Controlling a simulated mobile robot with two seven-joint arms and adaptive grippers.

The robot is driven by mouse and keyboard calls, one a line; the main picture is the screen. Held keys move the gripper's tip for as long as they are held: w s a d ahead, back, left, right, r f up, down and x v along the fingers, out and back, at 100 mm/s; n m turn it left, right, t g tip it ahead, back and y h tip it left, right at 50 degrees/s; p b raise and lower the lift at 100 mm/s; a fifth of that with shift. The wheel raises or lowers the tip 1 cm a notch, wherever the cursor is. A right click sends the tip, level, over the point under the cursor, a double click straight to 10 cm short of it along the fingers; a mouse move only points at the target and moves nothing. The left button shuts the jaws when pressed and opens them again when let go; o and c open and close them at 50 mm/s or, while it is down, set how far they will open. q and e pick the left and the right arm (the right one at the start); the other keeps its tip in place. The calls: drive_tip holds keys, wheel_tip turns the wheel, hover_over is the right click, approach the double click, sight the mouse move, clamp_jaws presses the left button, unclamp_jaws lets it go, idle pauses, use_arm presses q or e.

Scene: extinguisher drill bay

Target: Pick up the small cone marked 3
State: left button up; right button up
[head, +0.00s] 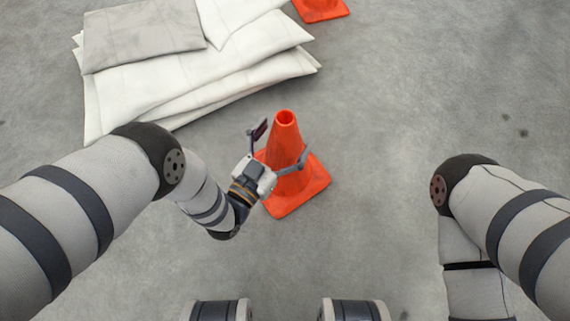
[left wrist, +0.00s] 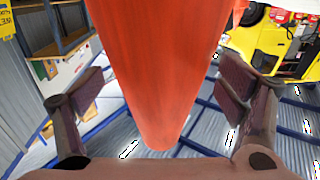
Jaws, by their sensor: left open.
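An orange cone (head: 284,133) stands upright on the grey floor near the middle of the head view. No number shows on it from here, so I cannot tell its marking. My left gripper (head: 284,146) is open at the cone's upper body, with one finger on each side. In the left wrist view the cone (left wrist: 160,70) fills the middle, its narrow end pointing down in the picture. Gaps show between it and both fingers of the left gripper (left wrist: 163,88). My right arm shows at the right of the head view, but its gripper is hidden.
A pile of white and grey sacks (head: 200,70) lies behind and left of the cone. Another orange cone (head: 321,9) is cut off at the top edge. The floor to the right is clear. A yellow vehicle (left wrist: 262,45) shows in the left wrist view's background.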

use_arm(q)
drive_tip(key=shift+w+d, duration=0.2)
drive_tip(key=shift+w, duration=0.15)
clamp_jaws()
drive_tip(key=shift+r, duration=0.1)
